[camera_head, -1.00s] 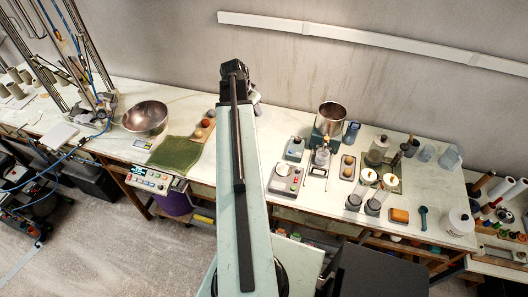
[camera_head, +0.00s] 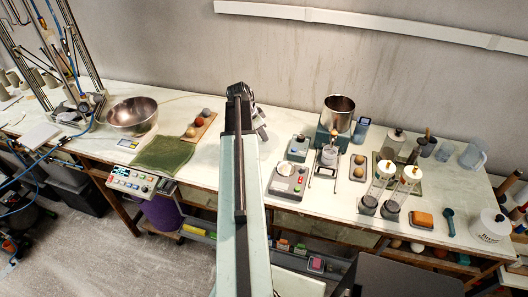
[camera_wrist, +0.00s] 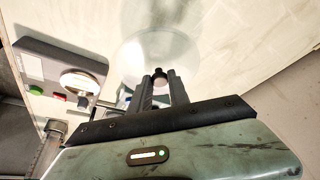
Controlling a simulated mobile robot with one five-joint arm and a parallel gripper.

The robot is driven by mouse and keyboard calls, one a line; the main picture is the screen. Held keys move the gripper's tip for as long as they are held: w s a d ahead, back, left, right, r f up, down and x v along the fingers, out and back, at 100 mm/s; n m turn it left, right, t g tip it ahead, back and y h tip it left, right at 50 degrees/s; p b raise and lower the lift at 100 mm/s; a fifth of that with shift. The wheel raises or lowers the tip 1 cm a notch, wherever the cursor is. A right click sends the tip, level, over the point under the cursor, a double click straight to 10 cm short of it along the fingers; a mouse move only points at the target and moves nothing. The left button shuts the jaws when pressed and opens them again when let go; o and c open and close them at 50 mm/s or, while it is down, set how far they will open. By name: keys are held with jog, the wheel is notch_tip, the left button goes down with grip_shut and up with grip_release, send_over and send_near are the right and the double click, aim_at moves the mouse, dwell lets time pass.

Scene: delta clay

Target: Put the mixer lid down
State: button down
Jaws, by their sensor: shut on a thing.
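The mixer lid (camera_wrist: 150,40) is a clear, see-through disc with a small black knob (camera_wrist: 159,76), seen in the wrist view. My gripper (camera_wrist: 160,80) has its two dark fingers shut on that knob, and the disc spreads out beyond the fingertips above the pale worktop. I cannot tell whether the disc touches the surface. In the head view my arm covers most of the area around my gripper, and the lid is not clearly visible there. A steel bowl (camera_head: 339,105) on a green base, which may be the mixer, stands right of my arm.
A grey device (camera_head: 288,178) with coloured buttons sits right of my arm; it also shows at left in the wrist view (camera_wrist: 50,75). A green cloth (camera_head: 163,153), a wooden tray with balls (camera_head: 203,126) and a large steel bowl (camera_head: 134,115) lie left. Jars crowd the right.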

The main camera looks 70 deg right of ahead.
aim_at(261, 141)
notch_tip(261, 141, down, 6)
jog(key=b, duration=0.4)
jog(key=shift+f+b, duration=0.1)
jog(key=shift+b, duration=0.2)
jog(key=shift+r, duration=0.2)
jog(key=shift+f, duration=0.15)
jog(key=c, duration=1.2)
grip_release()
jog(key=shift+c, duration=0.2)
jog(key=shift+r+p, duration=0.45)
jog(key=shift+p, duration=0.05)
jog(key=p+v, duration=1)
jog(key=v, duration=0.1)
jog(key=shift+w+a+r+p, duration=0.1)
jog(key=shift+w+r+p, duration=0.05)
jog(key=shift+r+p, duration=0.2)
jog(key=shift+f, duration=0.15)
